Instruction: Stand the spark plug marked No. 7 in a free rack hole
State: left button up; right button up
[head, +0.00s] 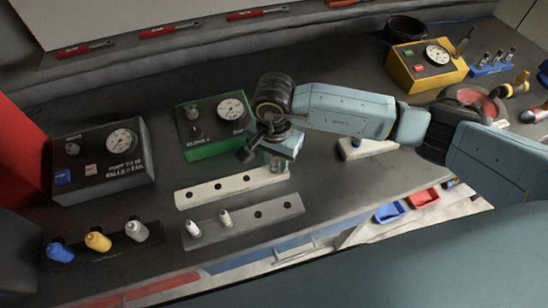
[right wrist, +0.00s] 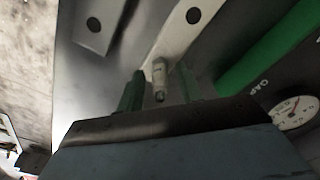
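My right gripper (head: 277,166) reaches down over the right end of the pale rack (head: 205,194). In the right wrist view its green fingers (right wrist: 160,88) stand either side of a pale spark plug (right wrist: 159,75), with a gap on each side. The plug appears upright at the pale rack's end; its seat is hidden. No number is readable on it. Several open holes show along the pale rack. A grey rack (head: 243,219) in front holds two white plugs (head: 193,229) (head: 225,218) at its left and has two empty holes at its right. My left gripper is out of view.
A green box with a gauge (head: 205,152) stands just behind the pale rack. A yellow gauge box (head: 425,72) is at back right. Blue (head: 389,212) and red (head: 423,198) trays lie at front right.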

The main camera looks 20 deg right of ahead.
jog(key=shift+r, duration=0.1)
jog(key=shift+r+p, duration=0.2)
jog(key=shift+p, duration=0.15)
jog(key=shift+r+p, duration=0.4)
jog(key=shift+p, duration=0.1)
notch_tip(320, 180, up, 12)
jog(key=b, duration=0.2)
jog(key=shift+f, duration=0.1)
